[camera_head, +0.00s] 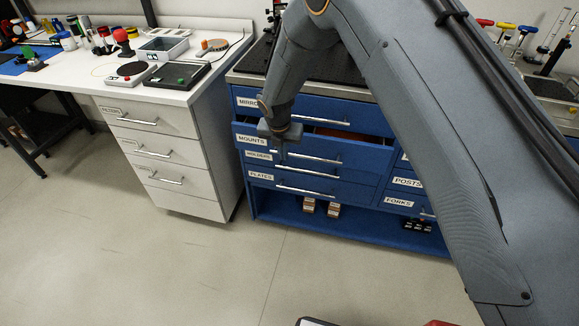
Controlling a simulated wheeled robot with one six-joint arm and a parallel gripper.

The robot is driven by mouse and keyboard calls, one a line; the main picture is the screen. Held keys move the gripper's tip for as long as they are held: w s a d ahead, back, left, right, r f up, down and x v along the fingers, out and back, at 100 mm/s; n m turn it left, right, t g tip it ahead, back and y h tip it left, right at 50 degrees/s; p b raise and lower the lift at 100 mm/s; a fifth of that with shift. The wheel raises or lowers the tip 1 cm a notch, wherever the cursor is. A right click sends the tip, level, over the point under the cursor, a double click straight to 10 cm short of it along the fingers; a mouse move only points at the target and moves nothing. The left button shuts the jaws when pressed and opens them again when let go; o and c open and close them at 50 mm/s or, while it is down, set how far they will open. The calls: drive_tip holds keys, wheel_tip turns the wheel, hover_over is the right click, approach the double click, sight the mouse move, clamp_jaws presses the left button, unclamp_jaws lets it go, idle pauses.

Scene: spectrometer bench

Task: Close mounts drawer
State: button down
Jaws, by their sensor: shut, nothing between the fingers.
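The mounts drawer (360,154) is in the blue cabinet, second from the top, with a white MOUNTS label (252,140) at its left. It stands partly pulled out; a dark gap and a reddish-brown strip show above its front. Its silver handle (325,157) runs across the front, its left end hidden by my gripper. My gripper (279,154) is shut and empty, pointing down at the left part of the drawer front, close to the handle's left end. I cannot tell whether it touches the front.
The mirrors drawer (355,109) above and the holders (352,170) and plates (345,190) drawers below look shut. Small boxes (321,208) sit on the bottom shelf. A white drawer unit (160,150) stands left.

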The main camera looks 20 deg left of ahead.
drive_tip(key=shift+w+a+r+b, duration=0.1)
drive_tip(key=shift+w+b, duration=1.15)
drive_tip(key=shift+w, duration=1.55)
drive_tip(key=shift+w+r, duration=0.1)
